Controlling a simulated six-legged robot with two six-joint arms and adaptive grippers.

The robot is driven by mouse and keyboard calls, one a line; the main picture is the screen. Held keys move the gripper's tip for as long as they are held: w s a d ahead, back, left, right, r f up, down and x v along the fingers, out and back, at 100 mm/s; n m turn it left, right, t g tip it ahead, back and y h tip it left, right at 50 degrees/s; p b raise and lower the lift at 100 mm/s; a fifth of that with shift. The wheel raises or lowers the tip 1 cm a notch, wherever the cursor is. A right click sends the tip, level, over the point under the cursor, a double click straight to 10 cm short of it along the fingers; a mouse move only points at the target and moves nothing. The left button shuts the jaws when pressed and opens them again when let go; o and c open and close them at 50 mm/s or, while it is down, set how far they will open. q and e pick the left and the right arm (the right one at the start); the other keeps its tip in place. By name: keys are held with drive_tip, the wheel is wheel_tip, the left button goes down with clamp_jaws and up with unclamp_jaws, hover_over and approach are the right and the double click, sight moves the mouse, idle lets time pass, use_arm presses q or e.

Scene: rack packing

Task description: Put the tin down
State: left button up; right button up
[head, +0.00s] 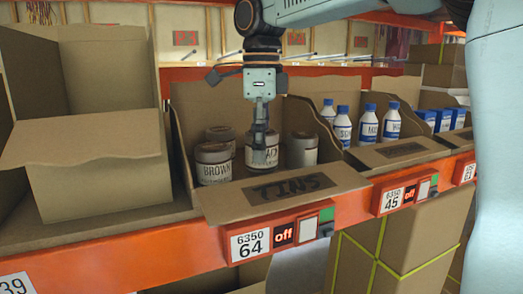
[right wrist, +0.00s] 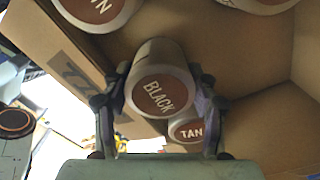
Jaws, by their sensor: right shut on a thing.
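My right gripper (head: 262,152) reaches down from above into the cardboard box marked TINS (head: 283,188). Its fingers are shut on the tin marked BLACK (right wrist: 158,92), one finger on each side in the right wrist view (right wrist: 160,112). The black tin (head: 249,160) is inside the box, behind its front flap; I cannot tell whether its base touches the floor. A tin marked BROWN (head: 213,166) stands to its left and another tin (head: 301,150) to its right. One more tin (head: 220,133) is behind. A tin marked TAN (right wrist: 187,130) is close to the black one. My left gripper is out of view.
An open cardboard box (head: 95,150) stands to the left on the orange rack shelf (head: 110,262). To the right is a box (head: 400,152) of blue-capped bottles (head: 367,124), then blue and white cartons (head: 442,118). Large boxes (head: 400,240) stand below.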

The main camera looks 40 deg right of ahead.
drive_tip(key=shift+s+a+f, duration=0.1)
drive_tip(key=shift+f, duration=0.5)
drive_tip(key=shift+w+f, duration=0.1)
drive_tip(key=shift+w, duration=0.15)
drive_tip(key=shift+f, duration=0.15)
drive_tip(key=o, duration=1.2)
drive_tip(key=shift+s, duration=0.25)
drive_tip(key=shift+o, duration=0.2)
drive_tip(key=shift+w, duration=0.2)
